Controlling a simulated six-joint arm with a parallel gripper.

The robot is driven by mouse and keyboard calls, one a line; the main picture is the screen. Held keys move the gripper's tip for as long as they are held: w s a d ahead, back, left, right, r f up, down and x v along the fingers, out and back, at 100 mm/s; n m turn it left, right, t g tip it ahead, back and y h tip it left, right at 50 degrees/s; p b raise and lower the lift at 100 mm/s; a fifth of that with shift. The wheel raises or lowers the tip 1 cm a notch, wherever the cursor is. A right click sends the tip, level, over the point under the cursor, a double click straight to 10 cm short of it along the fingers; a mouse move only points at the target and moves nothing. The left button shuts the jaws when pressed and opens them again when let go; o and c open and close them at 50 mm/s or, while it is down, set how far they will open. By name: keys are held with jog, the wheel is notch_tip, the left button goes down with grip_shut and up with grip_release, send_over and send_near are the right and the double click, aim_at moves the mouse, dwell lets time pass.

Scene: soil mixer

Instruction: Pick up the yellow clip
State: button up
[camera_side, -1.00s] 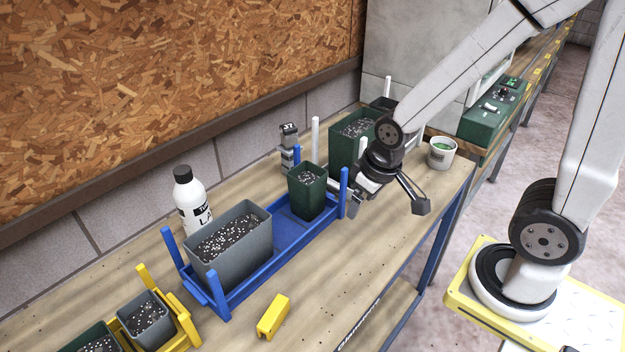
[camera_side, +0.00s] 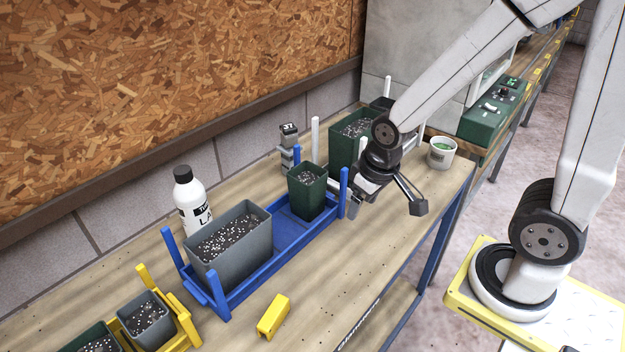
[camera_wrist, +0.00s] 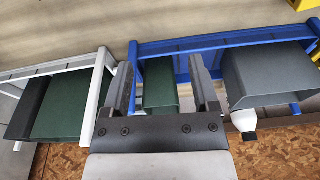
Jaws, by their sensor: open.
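The yellow clip (camera_side: 273,316) lies on the bench near its front edge, in front of the blue rack, in the side view. A piece of yellow also shows at the top right corner of the wrist view, but I cannot tell whether it is the clip. My gripper (camera_side: 354,207) is open and empty, at the right end of the blue rack and well to the right of the clip. In the wrist view my gripper's fingers (camera_wrist: 163,85) are spread, with a green pot and a blue rack post seen between and beyond them.
The blue rack (camera_side: 262,268) holds a grey pot (camera_side: 232,247) and a small green pot (camera_side: 307,191). A white bottle (camera_side: 190,201) stands behind it. A yellow rack (camera_side: 188,322) with pots is at the lower left. A white tub (camera_side: 441,153) stands right. Bench around the clip is clear.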

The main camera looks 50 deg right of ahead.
aim_at(280, 301)
jog(key=a+f+m+g+y, duration=0.1)
jog(key=a+f+m, duration=0.1)
jog(key=a+f+m+g+y, duration=0.1)
jog(key=a+m+g+y, duration=0.1)
jog(key=s+a+f+m+g+y, duration=0.1)
jog(key=a+f+m+g, duration=0.1)
jog(key=a, duration=0.1)
jog(key=shift+s+f, duration=0.1)
jog(key=shift+f, duration=0.2)
jog(key=w+a+f+m+y, duration=0.1)
jog(key=a+m+y, duration=0.1)
jog(key=w+a+f+m+y, duration=0.1)
jog(key=a+m+y, duration=0.2)
jog(key=w+a+f+m+g+y, duration=0.1)
jog(key=w+a+m+y, duration=0.1)
jog(key=a+y, duration=0.1)
jog(key=shift+a+f+m, duration=0.1)
jog(key=shift+a+m, duration=0.15)
jog(key=shift+m, duration=0.15)
jog(key=shift+w+a+f+m+t+y, duration=0.15)
jog(key=shift+w+a+m+t+y, duration=0.15)
jog(key=shift+w+a+m+y, duration=0.15)
jog(key=shift+x, duration=1.25)
jog(key=shift+s, duration=0.1)
jog(key=shift+x, duration=2.55)
